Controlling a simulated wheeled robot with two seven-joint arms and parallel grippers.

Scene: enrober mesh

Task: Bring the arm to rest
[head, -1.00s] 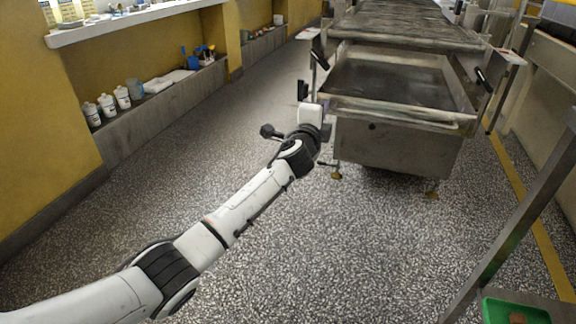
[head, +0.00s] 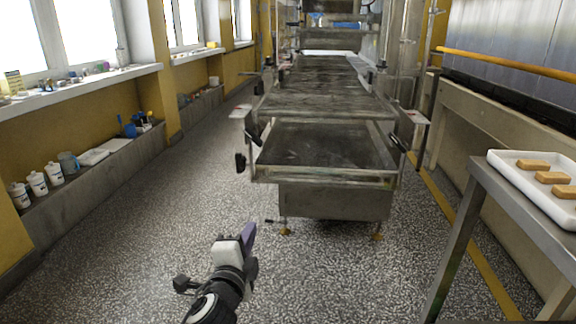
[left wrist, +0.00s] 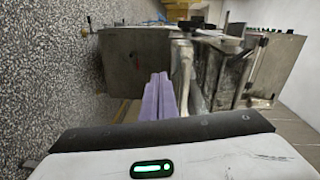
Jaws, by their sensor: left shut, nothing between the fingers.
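My left gripper (head: 249,236) shows low in the middle of the head view, above the speckled floor and on the near side of the metal machine. Its purple fingers (left wrist: 159,97) lie together in the left wrist view, with nothing between them. The steel enrober (head: 335,200) with its mesh belt (head: 325,147) stands beyond the gripper, apart from it. The machine's steel body also shows in the left wrist view (left wrist: 138,60). My right gripper is in neither view.
A steel table (head: 490,190) at the right bears a white tray (head: 507,158) with several brown bars. White tubs (head: 37,183) stand on a low ledge at the left. The speckled floor (head: 150,240) at the left is clear.

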